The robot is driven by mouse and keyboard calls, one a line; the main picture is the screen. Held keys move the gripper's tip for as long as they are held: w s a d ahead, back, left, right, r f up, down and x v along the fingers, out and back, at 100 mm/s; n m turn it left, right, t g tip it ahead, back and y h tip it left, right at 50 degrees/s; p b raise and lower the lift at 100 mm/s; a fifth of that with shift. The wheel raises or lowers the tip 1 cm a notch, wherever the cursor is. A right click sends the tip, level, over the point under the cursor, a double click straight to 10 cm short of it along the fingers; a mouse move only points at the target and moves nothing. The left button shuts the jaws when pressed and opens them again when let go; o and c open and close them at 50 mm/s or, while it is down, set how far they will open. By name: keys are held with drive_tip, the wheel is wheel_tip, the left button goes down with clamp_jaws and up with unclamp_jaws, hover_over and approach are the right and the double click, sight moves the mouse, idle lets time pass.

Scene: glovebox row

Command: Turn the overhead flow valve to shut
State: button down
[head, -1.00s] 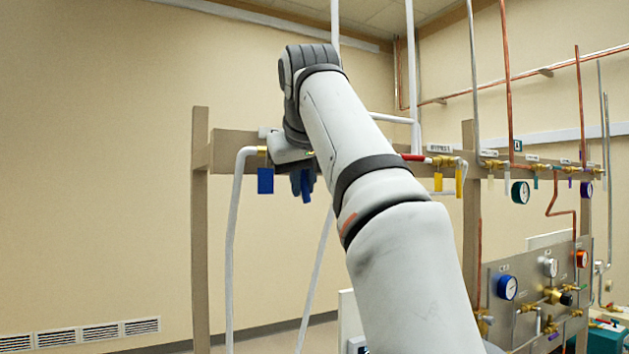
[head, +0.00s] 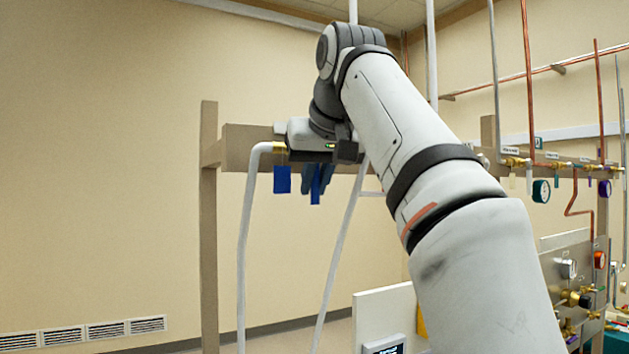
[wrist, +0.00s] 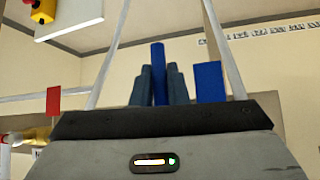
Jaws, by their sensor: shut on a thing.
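A blue lever (head: 316,186) hangs down below the wooden overhead rail, beside a square blue tag (head: 282,180). My gripper (head: 318,180) is shut on the lever from the near side, with its dark fingers on either side of it. In the wrist view, the blue lever (wrist: 158,75) stands between the two grey-blue fingers (wrist: 160,88), in line with them. The blue tag (wrist: 210,80) is to their right, apart from the fingers. The valve body behind my gripper is hidden.
A white pipe (head: 246,240) bends down from a brass fitting (head: 280,147) left of my gripper. A wooden post (head: 209,230) stands farther left. Other valves and gauges (head: 541,190) line the right. In the wrist view, a red tag (wrist: 53,103) is at left.

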sight(316, 174)
drive_tip(key=c, duration=1.5)
unclamp_jaws()
drive_tip(key=shift+s+r, duration=0.15)
drive_tip(key=shift+r, duration=0.05)
drive_tip(key=shift+o, duration=0.3)
drive_tip(key=shift+f, duration=0.1)
drive_tip(key=shift+v, duration=1.35)
drive_tip(key=s+d+b, duration=0.2)
drive_tip(key=s+b, duration=0.1)
drive_tip(key=s, duration=0.8)
drive_tip(key=shift+s+d, duration=0.25)
drive_tip(key=shift+s, duration=0.05)
